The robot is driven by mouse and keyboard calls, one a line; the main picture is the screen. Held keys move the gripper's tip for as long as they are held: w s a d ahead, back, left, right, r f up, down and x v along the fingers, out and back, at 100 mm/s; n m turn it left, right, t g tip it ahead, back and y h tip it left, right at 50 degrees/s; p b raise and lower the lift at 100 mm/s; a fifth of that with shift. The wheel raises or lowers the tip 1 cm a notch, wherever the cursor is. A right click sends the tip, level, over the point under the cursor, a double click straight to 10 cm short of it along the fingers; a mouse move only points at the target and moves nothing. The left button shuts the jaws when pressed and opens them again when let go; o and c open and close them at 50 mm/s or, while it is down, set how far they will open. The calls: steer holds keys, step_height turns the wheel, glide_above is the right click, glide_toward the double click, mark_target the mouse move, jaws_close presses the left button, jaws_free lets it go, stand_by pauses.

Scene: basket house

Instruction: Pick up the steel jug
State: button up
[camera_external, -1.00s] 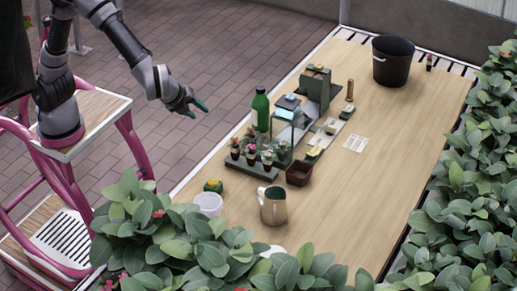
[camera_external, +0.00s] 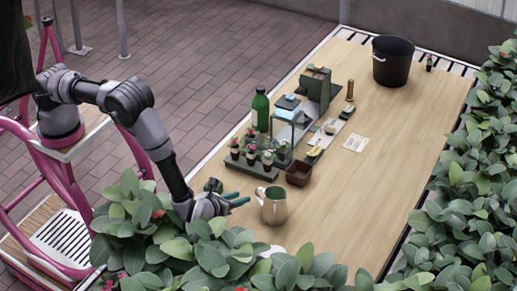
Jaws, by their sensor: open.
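The steel jug (camera_external: 273,207) stands upright on the wooden table, near its front left part, just behind the leafy plants. Its handle is on its left side, toward my gripper. My gripper (camera_external: 238,199) is low, just left of the jug, with its green-tipped fingers pointing right at the handle. The fingers are open with nothing between them, and a small gap seems to separate them from the jug. My gripper and wrist hide the white pot behind them.
A brown square pot (camera_external: 299,173) stands behind the jug. A tray of small potted flowers (camera_external: 249,167) and a green bottle (camera_external: 260,108) are farther back. A black bucket (camera_external: 392,61) is at the far end. Leafy plants (camera_external: 190,245) border the front. The table's right half is clear.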

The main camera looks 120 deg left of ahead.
steer(key=x, duration=0.4)
steer(key=shift+a+f, duration=0.15)
steer(key=shift+a, duration=0.2)
steer(key=x, duration=0.5)
steer(key=shift+s+a+f, duration=0.1)
steer(key=shift+s+f, duration=0.1)
steer(key=shift+f, duration=0.05)
jaws_close()
stand_by(0.8)
